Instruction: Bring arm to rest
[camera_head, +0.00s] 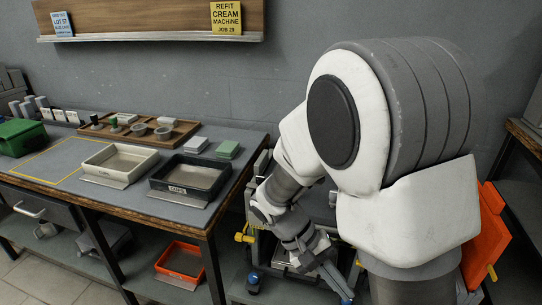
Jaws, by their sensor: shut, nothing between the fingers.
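My arm, white and grey, fills the right half of the head view and bends down over a machine standing right of the bench. My gripper (344,294) points down and to the right, low in the view, in front of that machine. Its fingers are together with nothing seen between them. The machine (242,237) has yellow and blue fittings, and my arm hides much of it. I cannot tell whether the gripper touches it.
The bench (66,157) at left carries a cream tray (120,161), a dark tray (188,176) labelled CUPS, a wooden tray (183,131) of parts and a green bin (22,137). An orange bin (180,260) sits on the lower shelf. An orange panel (486,236) stands right of my arm.

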